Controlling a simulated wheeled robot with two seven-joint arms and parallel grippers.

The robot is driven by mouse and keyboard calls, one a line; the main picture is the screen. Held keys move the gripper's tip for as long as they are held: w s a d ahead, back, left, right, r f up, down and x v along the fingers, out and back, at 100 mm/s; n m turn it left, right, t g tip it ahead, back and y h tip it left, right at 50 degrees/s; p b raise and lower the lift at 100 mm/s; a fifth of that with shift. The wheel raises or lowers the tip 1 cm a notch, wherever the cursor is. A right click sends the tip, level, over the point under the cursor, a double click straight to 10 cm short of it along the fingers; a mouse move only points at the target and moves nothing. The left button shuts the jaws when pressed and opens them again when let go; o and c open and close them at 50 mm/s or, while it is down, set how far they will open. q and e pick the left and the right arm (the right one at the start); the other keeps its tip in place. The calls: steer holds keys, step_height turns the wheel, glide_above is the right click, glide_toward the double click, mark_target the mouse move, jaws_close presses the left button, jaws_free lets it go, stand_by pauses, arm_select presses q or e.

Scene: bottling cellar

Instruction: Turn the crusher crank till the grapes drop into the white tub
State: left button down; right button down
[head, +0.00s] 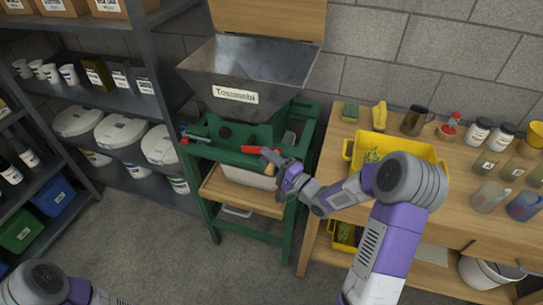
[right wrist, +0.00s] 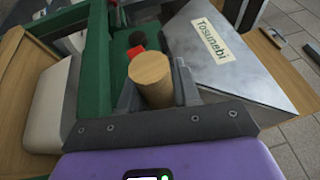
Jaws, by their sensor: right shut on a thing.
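My right gripper (head: 274,163) is shut on that handle, with a finger on each side. The white tub (head: 248,178) sits under the crusher on the stand's wooden shelf, partly hidden by the frame and my gripper; it also shows in the right wrist view (right wrist: 52,110). No grapes are visible in the hopper or tub. My left gripper is out of view.
A wooden bench (head: 330,185) on the right holds a yellow crate (head: 430,150), a dark jug (head: 416,120) and several jars. Grey shelving (head: 150,60) with white lidded buckets stands on the left. A board (head: 270,18) rises behind the hopper. The floor in front is clear.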

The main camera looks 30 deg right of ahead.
steer(key=f, duration=0.2)
steer(key=shift+s+d+f, duration=0.15)
steer(key=shift+d+f, duration=0.05)
steer(key=shift+f, duration=0.15)
steer(key=shift+a+f+b, duration=0.15)
steer(key=shift+f+b, duration=0.3)
steer(key=shift+f, duration=0.65)
steer(key=shift+f, duration=0.1)
stand_by(0.5)
